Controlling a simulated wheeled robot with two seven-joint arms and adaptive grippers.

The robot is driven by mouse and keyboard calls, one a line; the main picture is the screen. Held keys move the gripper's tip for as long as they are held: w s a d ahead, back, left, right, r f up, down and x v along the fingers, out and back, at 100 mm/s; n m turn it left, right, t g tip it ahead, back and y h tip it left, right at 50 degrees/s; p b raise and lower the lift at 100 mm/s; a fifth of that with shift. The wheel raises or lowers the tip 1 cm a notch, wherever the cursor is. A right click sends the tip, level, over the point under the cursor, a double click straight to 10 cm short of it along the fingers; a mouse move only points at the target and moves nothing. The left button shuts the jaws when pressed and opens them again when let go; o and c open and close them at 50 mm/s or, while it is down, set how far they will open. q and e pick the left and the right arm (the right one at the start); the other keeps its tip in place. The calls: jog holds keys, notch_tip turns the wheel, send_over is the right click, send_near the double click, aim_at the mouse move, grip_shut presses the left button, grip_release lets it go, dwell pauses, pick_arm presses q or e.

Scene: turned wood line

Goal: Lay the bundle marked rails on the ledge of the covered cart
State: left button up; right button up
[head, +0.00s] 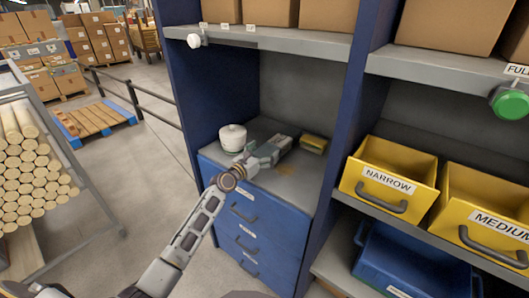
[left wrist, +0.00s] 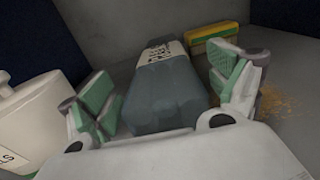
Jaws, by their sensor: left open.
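My left gripper (head: 268,153) reaches over the grey counter inside the blue shelving; it also shows in the left wrist view (left wrist: 165,98). Its jaws are open, one on each side of a dark grey bundle (left wrist: 163,90), with gaps visible beside it. The bundle lies on the counter and has a white band (left wrist: 160,50) with dark lettering that I cannot read surely. My right gripper is not in view.
A white lidded container (head: 232,138) stands left of the gripper, close to the left finger. A yellow and green block (head: 313,144) lies behind, near brown crumbs (left wrist: 275,103). Yellow bins (head: 388,180) stand at right. A rack of round wood (head: 30,165) stands far left.

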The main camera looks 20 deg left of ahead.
aim_at(259, 155)
pick_arm(q)
jog(key=shift+v, duration=2)
jog(key=shift+p+v, duration=0.4)
jog(key=shift+v, duration=3.45)
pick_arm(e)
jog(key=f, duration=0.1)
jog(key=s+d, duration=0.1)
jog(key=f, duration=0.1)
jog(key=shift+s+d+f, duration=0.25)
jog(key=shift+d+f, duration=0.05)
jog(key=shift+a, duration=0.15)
